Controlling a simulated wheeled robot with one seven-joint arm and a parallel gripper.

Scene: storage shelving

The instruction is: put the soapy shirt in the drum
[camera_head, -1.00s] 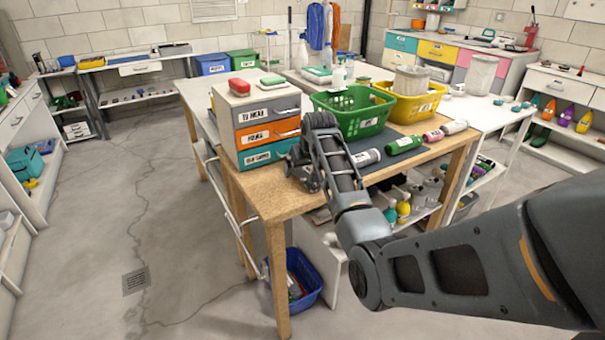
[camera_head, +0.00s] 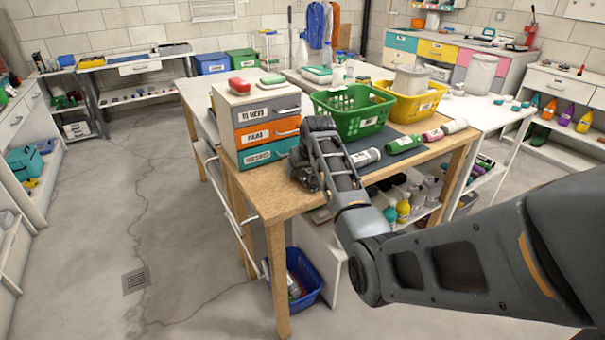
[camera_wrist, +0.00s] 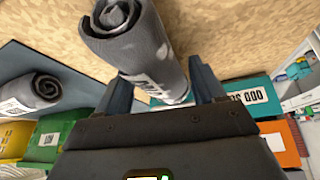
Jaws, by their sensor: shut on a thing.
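A rolled grey shirt (camera_wrist: 143,42) with a white label and pale patches is between the two fingers of my gripper (camera_wrist: 160,88). My gripper is shut on it. In the head view my gripper (camera_head: 303,172) is at the table's front part, just right of the drawer unit, and its fingers and the shirt are largely hidden behind my arm. I cannot tell whether the shirt touches the table. Another grey roll (camera_wrist: 42,90) lies on the dark mat in the wrist view, and it also shows in the head view (camera_head: 365,157). I cannot identify the drum.
The drawer unit (camera_head: 256,128) stands close left of my gripper. A green basket (camera_head: 352,112) and a yellow basket (camera_head: 412,104) stand behind the mat. Green and pink rolls (camera_head: 404,145) lie to the right. A blue bin (camera_head: 305,278) is under the table.

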